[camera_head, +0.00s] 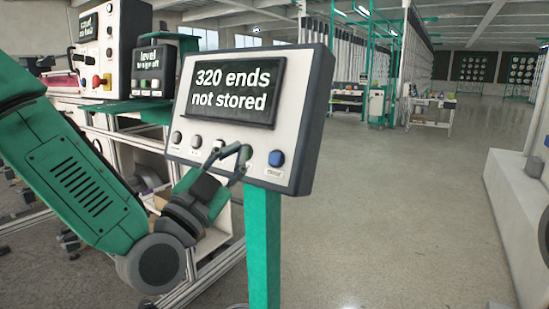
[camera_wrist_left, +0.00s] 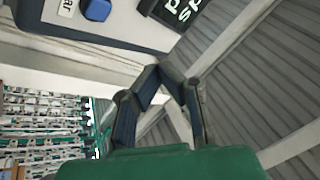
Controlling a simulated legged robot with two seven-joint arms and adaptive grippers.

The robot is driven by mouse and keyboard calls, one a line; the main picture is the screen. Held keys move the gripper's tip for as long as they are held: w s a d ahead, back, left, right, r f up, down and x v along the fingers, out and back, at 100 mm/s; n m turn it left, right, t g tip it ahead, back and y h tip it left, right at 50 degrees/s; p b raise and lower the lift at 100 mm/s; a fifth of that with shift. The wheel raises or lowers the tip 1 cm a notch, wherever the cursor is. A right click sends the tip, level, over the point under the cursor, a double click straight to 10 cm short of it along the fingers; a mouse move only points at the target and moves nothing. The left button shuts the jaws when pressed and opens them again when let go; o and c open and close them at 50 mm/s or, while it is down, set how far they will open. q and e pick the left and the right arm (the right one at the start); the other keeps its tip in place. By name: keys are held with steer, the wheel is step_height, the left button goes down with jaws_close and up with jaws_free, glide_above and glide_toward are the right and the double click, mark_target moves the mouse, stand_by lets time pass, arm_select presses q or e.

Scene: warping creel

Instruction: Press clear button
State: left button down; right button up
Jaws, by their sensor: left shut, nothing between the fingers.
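The control panel (camera_head: 310,130) is a pale box with a dark rim on a green post. Its screen (camera_head: 232,90) reads "320 ends not stored". A blue button (camera_head: 276,158) sits at the lower right of the panel, with a small label under it that looks like "clear". The button also shows at the top left of the left wrist view (camera_wrist_left: 97,10). My left gripper (camera_head: 246,150) is shut and empty in front of the panel's lower edge, just left of the blue button. It appears apart from the button. My right gripper is not in view.
Several dark knobs (camera_head: 197,141) line the panel's lower left, partly near my left gripper. A green post (camera_head: 262,240) holds the panel. Another panel with a red knob (camera_head: 96,81) and a small "level" display (camera_head: 152,58) stand behind at left.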

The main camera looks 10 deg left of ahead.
mark_target(275, 159)
arm_select(q)
steer(key=shift+a+f, duration=0.1)
steer(key=shift+a, duration=0.15)
steer(key=w+d+f, duration=0.1)
steer(key=w, duration=0.1)
steer(key=w+d+f+b, duration=0.1)
steer(key=w, duration=0.2)
steer(key=w+d+f+b, duration=0.1)
steer(key=w, duration=0.1)
steer(key=shift+w+d, duration=0.15)
steer(key=shift+w, duration=0.25)
steer(key=shift+w, duration=0.1)
stand_by(1.2)
steer(key=shift+w+d, duration=0.15)
steer(key=shift+w, duration=0.05)
